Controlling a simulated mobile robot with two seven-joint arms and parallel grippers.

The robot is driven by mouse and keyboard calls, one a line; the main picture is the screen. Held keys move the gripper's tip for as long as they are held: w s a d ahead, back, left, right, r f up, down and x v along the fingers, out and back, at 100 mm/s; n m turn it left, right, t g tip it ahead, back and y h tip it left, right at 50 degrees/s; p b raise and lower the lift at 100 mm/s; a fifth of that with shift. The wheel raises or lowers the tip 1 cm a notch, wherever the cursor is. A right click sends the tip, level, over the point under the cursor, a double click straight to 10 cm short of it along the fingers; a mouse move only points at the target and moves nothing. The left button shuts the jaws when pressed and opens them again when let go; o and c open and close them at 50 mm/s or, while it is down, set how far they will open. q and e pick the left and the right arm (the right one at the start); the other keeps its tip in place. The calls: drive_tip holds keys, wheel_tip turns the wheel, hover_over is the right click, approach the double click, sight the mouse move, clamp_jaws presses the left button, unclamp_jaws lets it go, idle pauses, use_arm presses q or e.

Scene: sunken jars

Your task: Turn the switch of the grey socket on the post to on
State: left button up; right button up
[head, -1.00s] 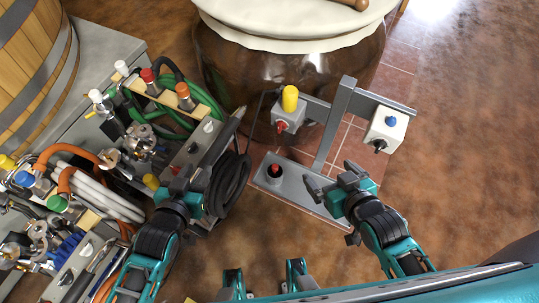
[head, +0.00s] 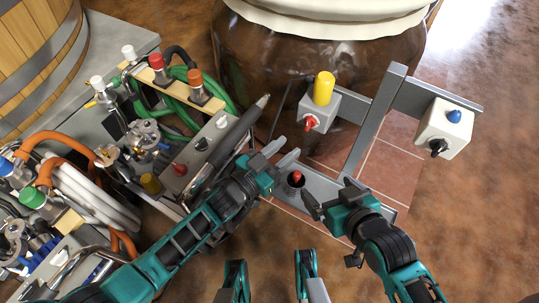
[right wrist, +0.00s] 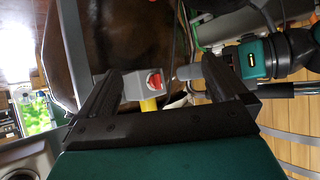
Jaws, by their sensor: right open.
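The grey socket (head: 319,109) hangs on the left arm of the grey post (head: 372,125). A yellow plug (head: 324,88) stands on its top and its red switch (head: 311,123) is on its front. In the right wrist view the red switch (right wrist: 154,81) shows between the fingers, farther off. My left gripper (head: 290,148) is open and empty, just below and left of the socket, touching nothing I can make out. My right gripper (head: 327,193) is open and empty, below the socket, near the post's base. I cannot tell the switch's setting.
A white socket (head: 446,124) with a blue plug and black switch hangs on the post's right arm. A red button (head: 296,177) sits on the base between my grippers. A large brown jar (head: 300,50) stands behind. A cluttered bench with hoses (head: 130,150) fills the left.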

sight(306, 127)
use_arm(q)
drive_tip(key=b+x, duration=0.2)
drive_tip(key=x, duration=0.1)
drive_tip(key=b+x, duration=0.1)
drive_tip(key=x, duration=0.1)
drive_tip(key=shift+w+a+r, duration=0.1)
drive_tip(key=shift+w+a, duration=0.15)
drive_tip(key=shift+a, duration=0.05)
drive_tip(key=shift+b+x, duration=0.5)
drive_tip(key=shift+x, duration=0.3)
drive_tip(key=shift+w+r, duration=0.1)
drive_tip(key=shift+r, duration=0.1)
drive_tip(key=shift+w+d, duration=0.25)
drive_tip(key=shift+d, duration=0.05)
use_arm(e)
drive_tip(key=shift+w+a+f, duration=0.2)
drive_tip(key=shift+a+f, duration=0.1)
drive_tip(key=shift+f, duration=0.25)
drive_tip(key=shift+w+a+f, duration=0.15)
drive_tip(key=shift+a+f, duration=0.15)
drive_tip(key=shift+f, duration=0.2)
